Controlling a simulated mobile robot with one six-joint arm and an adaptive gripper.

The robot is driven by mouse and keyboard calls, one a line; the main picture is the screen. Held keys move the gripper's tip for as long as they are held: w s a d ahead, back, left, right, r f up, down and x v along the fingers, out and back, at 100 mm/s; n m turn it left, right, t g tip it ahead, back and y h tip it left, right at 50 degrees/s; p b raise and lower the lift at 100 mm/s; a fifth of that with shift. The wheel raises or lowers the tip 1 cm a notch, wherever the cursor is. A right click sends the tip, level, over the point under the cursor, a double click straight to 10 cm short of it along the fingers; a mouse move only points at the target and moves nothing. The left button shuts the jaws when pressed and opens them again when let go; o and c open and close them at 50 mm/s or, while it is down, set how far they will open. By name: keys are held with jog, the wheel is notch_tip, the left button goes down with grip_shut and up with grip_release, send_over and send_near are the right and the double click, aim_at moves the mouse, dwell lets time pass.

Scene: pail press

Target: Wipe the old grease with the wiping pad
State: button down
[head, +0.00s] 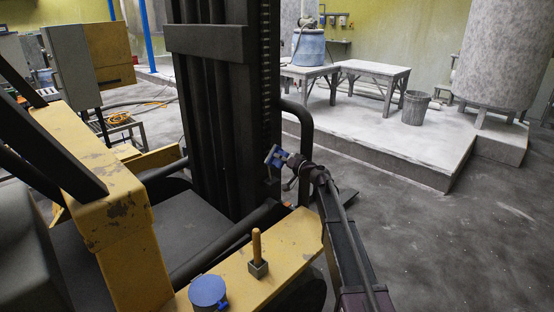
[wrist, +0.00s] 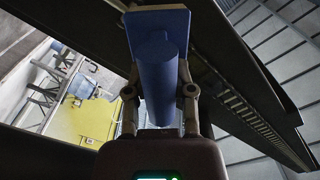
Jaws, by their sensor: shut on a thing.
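The wiping pad (head: 274,157) is a blue block with a thick round handle. In the wrist view the pad (wrist: 174,18) points away from the camera. My gripper (head: 293,163) is shut on the handle, with a finger on each side in the wrist view (wrist: 160,92). The pad is beside the dark upright mast (head: 215,110), towards its lower right edge; I cannot tell whether it touches. The mast also fills much of the wrist view (wrist: 225,75). I cannot make out the old grease on the dark metal.
A wooden-handled brush (head: 257,250) stands in a small holder on the yellow ledge (head: 285,248), near a blue lidded pot (head: 208,291). A bent black bar (head: 306,130) rises just right of the mast. Grey floor (head: 450,240) is open to the right.

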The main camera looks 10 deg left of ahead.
jog(key=shift+x, duration=0.9)
dwell(0.3)
jog(key=shift+s+d+r+p, duration=0.1)
jog(key=shift+r+p, duration=1.75)
jog(key=shift+r+p, duration=1.8)
jog(key=shift+r+p, duration=1.8)
